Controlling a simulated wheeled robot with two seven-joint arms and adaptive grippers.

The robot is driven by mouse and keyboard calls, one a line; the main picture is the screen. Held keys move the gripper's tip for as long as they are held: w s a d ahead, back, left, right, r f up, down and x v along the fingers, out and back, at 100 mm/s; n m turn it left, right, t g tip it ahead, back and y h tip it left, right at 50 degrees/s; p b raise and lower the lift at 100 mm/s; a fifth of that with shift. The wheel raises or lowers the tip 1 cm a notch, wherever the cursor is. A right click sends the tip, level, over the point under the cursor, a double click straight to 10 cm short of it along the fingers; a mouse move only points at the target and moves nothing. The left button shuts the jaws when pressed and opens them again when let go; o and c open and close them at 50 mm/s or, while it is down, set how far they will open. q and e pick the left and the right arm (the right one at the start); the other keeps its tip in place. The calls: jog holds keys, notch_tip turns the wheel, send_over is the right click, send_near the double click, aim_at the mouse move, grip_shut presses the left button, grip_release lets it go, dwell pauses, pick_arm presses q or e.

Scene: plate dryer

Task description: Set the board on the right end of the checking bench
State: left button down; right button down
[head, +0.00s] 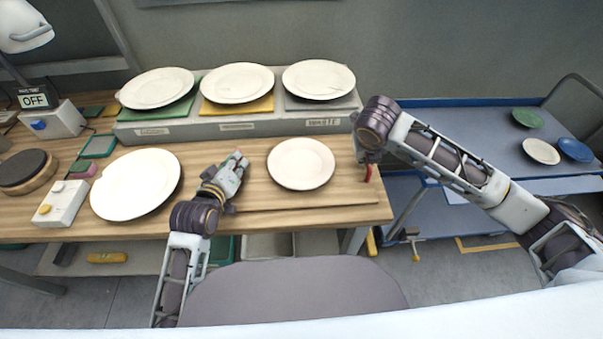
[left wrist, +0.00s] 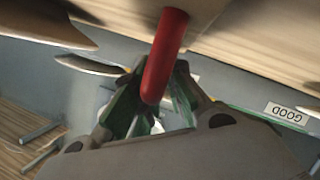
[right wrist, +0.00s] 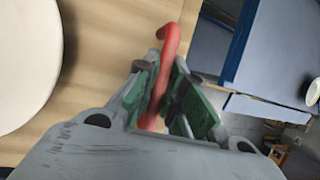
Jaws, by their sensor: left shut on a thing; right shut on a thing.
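The board (head: 341,190) is a wooden slab with red end handles, over the right end of the wooden bench (head: 300,217). Its colour blends with the bench, and I cannot tell whether it touches it. A white round plate (head: 301,163) lies on the board. My left gripper (head: 238,163) is shut on the left handle, whose red bar shows in the left wrist view (left wrist: 166,50). My right gripper (head: 368,166) is shut on the right handle, red in the right wrist view (right wrist: 166,60). The fingers hide part of each handle.
A grey stand (head: 235,128) behind holds several plates on coloured mats. A large plate (head: 136,184) and a white button box (head: 60,204) are at left. A blue cart (head: 470,130) with small dishes stands at right, across a gap. A grey rounded surface (head: 300,287) is in front.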

pick_arm(q)
jog(key=c, duration=1.5)
grip_release()
pick_arm(e)
jog(key=c, duration=1.5)
grip_release()
pick_arm(q)
jog(key=shift+s, duration=0.2)
jog(key=shift+v, duration=3.6)
jog(key=shift+a, duration=0.1)
pick_arm(e)
jog(key=shift+r, duration=0.1)
jog(key=v, duration=1.2)
